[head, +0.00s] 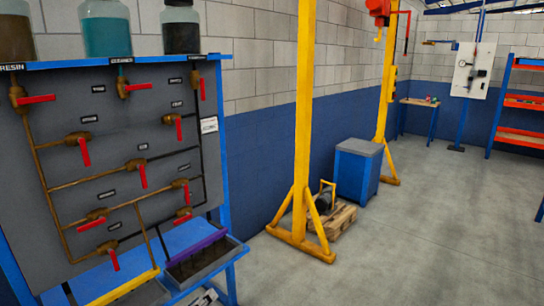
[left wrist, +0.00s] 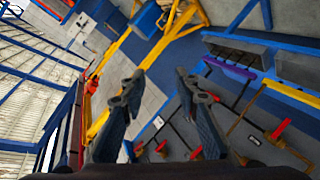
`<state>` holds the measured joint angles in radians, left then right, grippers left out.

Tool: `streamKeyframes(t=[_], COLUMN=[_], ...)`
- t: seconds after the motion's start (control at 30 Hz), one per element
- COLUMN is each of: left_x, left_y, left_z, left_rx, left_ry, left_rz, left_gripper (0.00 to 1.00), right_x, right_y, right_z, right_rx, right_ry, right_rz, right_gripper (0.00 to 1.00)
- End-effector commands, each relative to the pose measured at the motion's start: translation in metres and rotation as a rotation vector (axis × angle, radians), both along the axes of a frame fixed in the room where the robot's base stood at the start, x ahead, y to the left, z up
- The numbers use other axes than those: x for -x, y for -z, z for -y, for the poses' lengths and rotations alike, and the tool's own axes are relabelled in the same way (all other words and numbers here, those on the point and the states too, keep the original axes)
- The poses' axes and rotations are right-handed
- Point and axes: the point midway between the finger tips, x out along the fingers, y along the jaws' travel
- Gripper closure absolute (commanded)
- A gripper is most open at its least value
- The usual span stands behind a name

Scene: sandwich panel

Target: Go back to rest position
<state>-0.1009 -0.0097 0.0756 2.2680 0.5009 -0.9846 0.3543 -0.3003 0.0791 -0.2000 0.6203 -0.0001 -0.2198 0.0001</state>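My left gripper (left wrist: 160,88) shows in the left wrist view with its two dark fingers spread apart and nothing between them. No gripper can be made out in the head view, and my right gripper is in neither view. The grey valve panel (head: 75,130) stands at the left of the head view, with brown pipes and several red-handled valves, one of them a valve (head: 137,168) near the middle. In the left wrist view, tilted, the panel (left wrist: 238,132) lies beyond the fingers, to the right.
Several jars, one teal (head: 106,35), stand on the panel's top shelf. A purple-edged tray (head: 195,245) sits below. A yellow gantry frame (head: 303,120), a pallet (head: 335,222) and a blue cabinet (head: 352,178) stand beyond. The grey floor (head: 440,235) at right is clear.

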Motion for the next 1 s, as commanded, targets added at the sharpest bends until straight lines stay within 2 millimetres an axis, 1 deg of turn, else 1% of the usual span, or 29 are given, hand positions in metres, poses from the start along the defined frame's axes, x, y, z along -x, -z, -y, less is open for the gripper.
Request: streamKeyframes(t=[0.03,0.07,0.1,0.17,0.2,0.23,0.27,0.3,0.37,0.4,0.47,0.5,0.57,0.6,0.63,0.7,0.77,0.87,0.97,1.0], left_x=[0.023,0.037,0.057,0.088,0.108,0.123,0.137,0.156,0.182,0.199,0.224,0.24,0.265,0.281,0.274,0.268,0.265,0.261,0.26,0.26], left_y=[0.034,0.052,0.075,0.106,0.123,0.134,0.144,0.156,0.171,0.179,0.189,0.195,0.201,0.205,0.214,0.232,0.248,0.277,0.31,0.325], left_z=[0.002,0.002,0.001,-0.002,-0.005,-0.008,-0.011,-0.015,-0.021,-0.025,-0.032,-0.037,-0.043,-0.049,-0.048,-0.046,-0.046,-0.044,-0.043,-0.043], left_rx=[-0.098,-0.158,-0.234,-0.343,-0.408,-0.451,-0.493,-0.545,-0.613,-0.655,-0.714,-0.75,-0.801,-0.835,-0.831,-0.827,-0.824,-0.823,-0.821,-0.82], left_ry=[0.03,0.05,0.078,0.121,0.149,0.17,0.19,0.216,0.253,0.279,0.315,0.339,0.376,0.401,0.399,0.399,0.402,0.407,0.415,0.419], left_rz=[-0.078,-0.124,-0.185,-0.272,-0.328,-0.366,-0.403,-0.448,-0.513,-0.554,-0.612,-0.651,-0.708,-0.746,-0.742,-0.746,-0.75,-0.761,-0.773,-0.778], left_gripper=[0.71,0.71,0.71,0.71,0.71,0.71,0.71,0.71,0.71,0.71,0.71,0.71,0.71,0.71,0.71,0.71,0.71,0.71,0.71,0.71], right_x=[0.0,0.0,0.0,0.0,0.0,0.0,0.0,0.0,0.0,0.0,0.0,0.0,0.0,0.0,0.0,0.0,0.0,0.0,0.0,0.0], right_y=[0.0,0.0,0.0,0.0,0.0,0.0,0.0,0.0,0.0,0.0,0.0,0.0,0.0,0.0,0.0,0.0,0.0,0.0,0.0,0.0], right_z=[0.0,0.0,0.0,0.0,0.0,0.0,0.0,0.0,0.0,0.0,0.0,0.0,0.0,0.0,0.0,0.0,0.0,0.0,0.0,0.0], right_rx=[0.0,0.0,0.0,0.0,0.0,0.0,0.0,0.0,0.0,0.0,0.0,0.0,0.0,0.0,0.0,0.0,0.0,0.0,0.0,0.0], right_ry=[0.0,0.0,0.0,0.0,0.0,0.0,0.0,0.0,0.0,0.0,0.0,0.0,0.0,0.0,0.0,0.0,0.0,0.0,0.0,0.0], right_rz=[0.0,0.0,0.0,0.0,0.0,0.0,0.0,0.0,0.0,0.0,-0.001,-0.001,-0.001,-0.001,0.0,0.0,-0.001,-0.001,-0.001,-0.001], right_gripper=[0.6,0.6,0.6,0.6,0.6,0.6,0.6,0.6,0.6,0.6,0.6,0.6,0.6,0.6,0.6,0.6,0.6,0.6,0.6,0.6])
